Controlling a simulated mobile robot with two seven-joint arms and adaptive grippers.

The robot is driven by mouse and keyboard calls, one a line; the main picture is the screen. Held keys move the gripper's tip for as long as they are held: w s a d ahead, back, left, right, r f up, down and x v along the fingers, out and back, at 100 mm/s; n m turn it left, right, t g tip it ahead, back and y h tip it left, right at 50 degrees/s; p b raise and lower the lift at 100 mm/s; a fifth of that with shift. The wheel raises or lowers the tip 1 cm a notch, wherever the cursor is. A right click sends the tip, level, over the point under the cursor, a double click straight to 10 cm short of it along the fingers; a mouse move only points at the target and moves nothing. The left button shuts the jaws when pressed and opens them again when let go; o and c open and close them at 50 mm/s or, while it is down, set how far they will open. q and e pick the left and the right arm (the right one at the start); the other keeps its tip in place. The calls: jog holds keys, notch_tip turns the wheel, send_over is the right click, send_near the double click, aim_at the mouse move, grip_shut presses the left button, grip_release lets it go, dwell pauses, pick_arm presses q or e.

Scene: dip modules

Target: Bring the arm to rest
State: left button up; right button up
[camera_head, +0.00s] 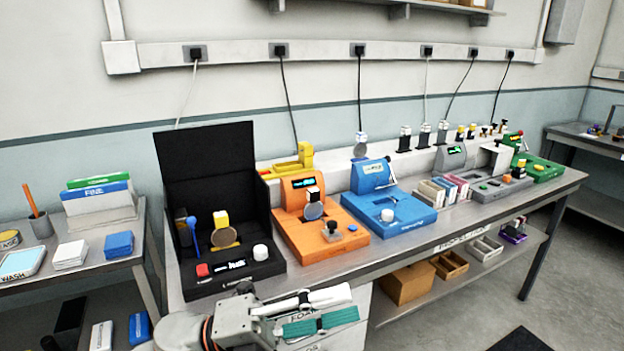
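My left gripper (354,304) is at the bottom middle of the head view, its grey wrist coming in from the lower left. My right gripper is out of view.
A long bench (455,222) holds the black open-lidded case, orange module, blue module (385,212), grey module (490,190) and green module (545,170). A side table (85,272) with boxes stands left. A lower shelf (405,305) holds bins.

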pick_arm(q)
jog(key=w+a+f+n+t+y, duration=0.45)
jog(key=f+n+t, duration=0.35)
jog(key=n, duration=0.3)
jog(key=w+a+f+n+t+y, duration=0.4)
jog(key=a+f+n+t+y, duration=0.25)
jog(key=n, duration=0.55)
jog(key=s+a+f+n+g+y, duration=0.1)
jog(key=s+a+f+n+y, duration=0.1)
jog(key=f, duration=0.7)
jog(key=s+a+f+n+g+y, duration=0.2)
jog(key=s+a+f+n, duration=0.3)
jog(key=s+f, duration=0.3)
jog(key=s+a+f+n+g+y, duration=0.1)
jog(key=s+a+f+n+y, duration=0.2)
jog(key=f, duration=0.8)
jog(key=s+a, duration=0.2)
jog(key=shift+s+a+f+n+y, duration=0.2)
jog(key=shift+s+a+n+y, duration=0.05)
jog(key=shift+s+n+y, duration=0.15)
jog(key=shift+g, duration=0.25)
